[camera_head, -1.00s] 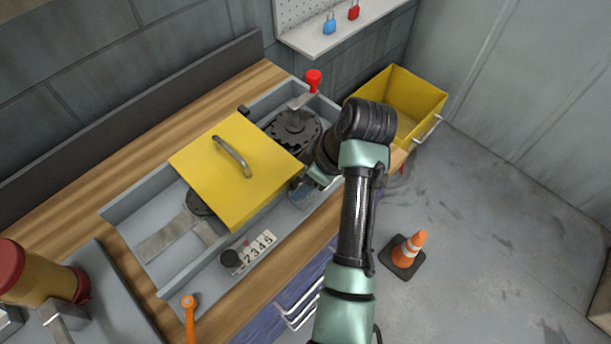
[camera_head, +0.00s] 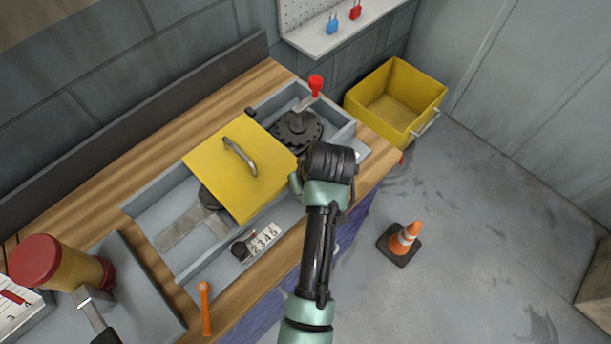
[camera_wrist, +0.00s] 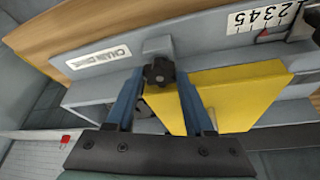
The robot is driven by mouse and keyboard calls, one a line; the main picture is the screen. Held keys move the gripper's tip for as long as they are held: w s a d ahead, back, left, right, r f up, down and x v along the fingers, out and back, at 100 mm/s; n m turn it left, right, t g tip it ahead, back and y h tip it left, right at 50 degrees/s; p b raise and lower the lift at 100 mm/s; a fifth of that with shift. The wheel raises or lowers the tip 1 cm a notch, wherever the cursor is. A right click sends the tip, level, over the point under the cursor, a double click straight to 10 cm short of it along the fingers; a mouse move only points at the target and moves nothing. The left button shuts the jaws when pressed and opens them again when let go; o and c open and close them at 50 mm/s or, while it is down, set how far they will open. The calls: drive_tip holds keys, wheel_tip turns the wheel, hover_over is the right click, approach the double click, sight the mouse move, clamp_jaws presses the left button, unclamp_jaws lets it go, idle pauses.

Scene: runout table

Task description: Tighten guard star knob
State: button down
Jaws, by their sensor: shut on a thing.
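The black star knob (camera_wrist: 160,72) shows in the wrist view, on a grey block by the edge of the yellow guard (camera_wrist: 240,92). My gripper (camera_wrist: 159,78) has its two blue fingers on either side of the knob and is shut on it. In the head view the yellow guard (camera_head: 232,172), a flat plate with a grey handle (camera_head: 240,156), lies across the grey trough. My wrist is at the guard's right front corner there and hides the knob and my fingertips.
A black sprocket (camera_head: 297,130) and a red-knobbed lever (camera_head: 315,86) are at the trough's far end. A number strip (camera_head: 265,240) and an orange handle (camera_head: 205,308) are along the front. A yellow bin (camera_head: 395,98) and a traffic cone (camera_head: 404,240) stand right of the table.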

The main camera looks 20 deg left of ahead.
idle(0.4)
drive_tip(key=c, duration=0.5)
unclamp_jaws()
drive_tip(key=shift+c, duration=0.2)
drive_tip(key=shift+r, duration=0.1)
drive_tip(key=b+v, duration=0.1)
drive_tip(key=v, duration=1.2)
drive_tip(key=shift+s, duration=0.1)
